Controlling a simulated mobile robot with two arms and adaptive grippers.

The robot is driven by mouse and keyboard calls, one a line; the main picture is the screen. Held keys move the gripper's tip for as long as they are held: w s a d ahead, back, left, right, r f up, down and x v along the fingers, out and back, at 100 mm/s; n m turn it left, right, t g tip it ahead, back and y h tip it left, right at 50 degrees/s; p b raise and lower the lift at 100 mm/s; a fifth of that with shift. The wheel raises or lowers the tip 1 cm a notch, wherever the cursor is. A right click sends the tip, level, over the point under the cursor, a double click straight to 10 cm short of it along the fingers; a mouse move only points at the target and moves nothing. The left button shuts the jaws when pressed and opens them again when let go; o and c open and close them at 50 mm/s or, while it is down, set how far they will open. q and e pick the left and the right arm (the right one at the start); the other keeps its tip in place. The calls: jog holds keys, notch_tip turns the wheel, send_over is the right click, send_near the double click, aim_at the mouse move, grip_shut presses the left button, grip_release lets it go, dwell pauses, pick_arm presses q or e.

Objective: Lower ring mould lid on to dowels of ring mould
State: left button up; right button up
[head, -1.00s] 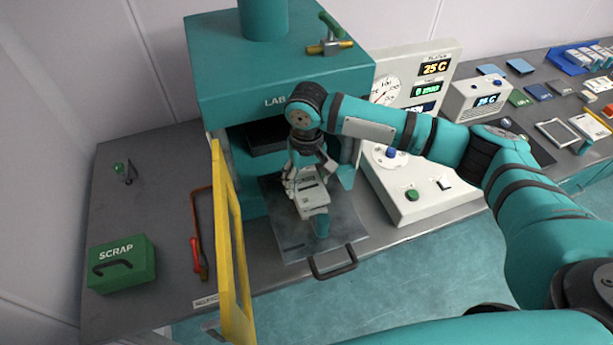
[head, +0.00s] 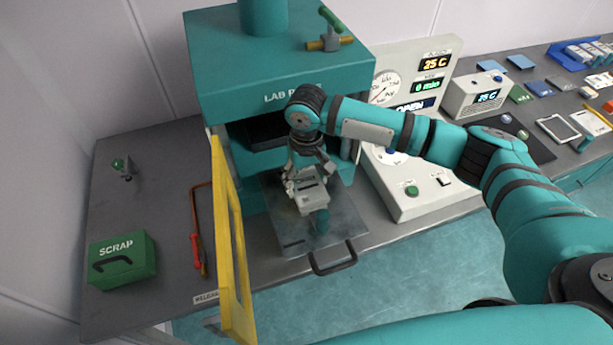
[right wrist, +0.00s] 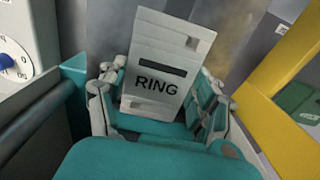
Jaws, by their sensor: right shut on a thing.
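The ring mould lid (right wrist: 158,75) is a pale grey plate marked RING with a dark slot, seen in the right wrist view between the fingers of my right gripper (right wrist: 160,108). In the head view my right gripper (head: 308,190) points down and is shut on the lid (head: 313,203), over the grey metal plate (head: 285,222) in front of the press. A teal piece (head: 322,222) shows at the near end of the lid. The ring mould and its dowels are hidden, so I cannot tell whether the lid touches them. My left gripper is out of view.
The teal press (head: 225,85) stands close behind the gripper, with its yellow guard door (head: 232,245) open at the left. The control box (head: 415,200) is close on the right. A black handle (head: 333,260) juts from the plate's front.

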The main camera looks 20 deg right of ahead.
aim_at(306, 183)
jog(key=shift+f, duration=0.2)
jog(key=o, duration=1.5)
notch_tip(306, 183, up, 12)
